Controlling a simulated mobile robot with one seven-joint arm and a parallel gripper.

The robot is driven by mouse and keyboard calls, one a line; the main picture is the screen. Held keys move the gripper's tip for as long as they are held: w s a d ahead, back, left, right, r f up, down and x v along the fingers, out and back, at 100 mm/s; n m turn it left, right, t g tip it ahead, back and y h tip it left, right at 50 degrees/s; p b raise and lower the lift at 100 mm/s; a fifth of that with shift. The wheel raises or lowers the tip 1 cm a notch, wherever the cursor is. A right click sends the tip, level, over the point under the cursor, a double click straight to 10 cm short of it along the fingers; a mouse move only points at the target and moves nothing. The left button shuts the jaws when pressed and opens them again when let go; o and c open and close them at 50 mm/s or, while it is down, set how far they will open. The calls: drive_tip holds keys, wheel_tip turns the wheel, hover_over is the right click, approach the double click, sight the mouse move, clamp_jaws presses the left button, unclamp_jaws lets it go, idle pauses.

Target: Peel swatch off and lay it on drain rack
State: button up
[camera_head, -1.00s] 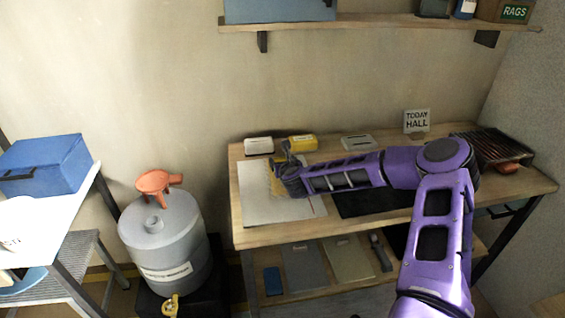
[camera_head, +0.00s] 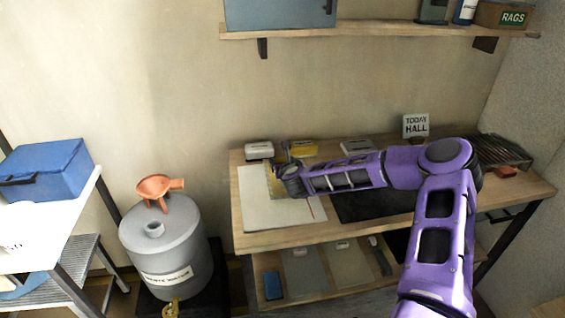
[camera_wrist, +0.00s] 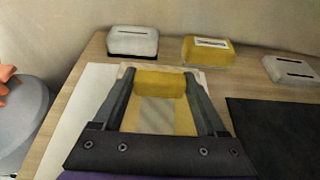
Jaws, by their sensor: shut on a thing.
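A yellow swatch (camera_wrist: 160,118) with a pale grey band shows between my fingers in the wrist view. Its far part looks curled or bulged between the fingertips. In the head view the swatch (camera_head: 271,178) stands out beyond my fingers, above the white board (camera_head: 262,212). My gripper (camera_head: 283,177) is shut on it; the gripper (camera_wrist: 160,82) also shows in the wrist view. I cannot tell whether the swatch's lower edge still touches the board. The dark slatted drain rack (camera_head: 503,151) is at the bench's far right end, empty on top.
A white box (camera_head: 259,149), a yellow box (camera_head: 303,148) and another pale box (camera_head: 357,147) line the back of the bench. A "TODAY HALL" sign (camera_head: 416,125) stands near the rack. A black mat (camera_head: 370,207) lies under my arm. A grey drum (camera_head: 163,243) stands left.

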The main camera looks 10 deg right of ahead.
drive_tip(key=shift+r+p, duration=1.9)
drive_tip(key=shift+r, duration=1.55)
drive_tip(key=s+a, duration=0.1)
drive_tip(key=s, duration=1.8)
drive_tip(key=shift+r, duration=0.3)
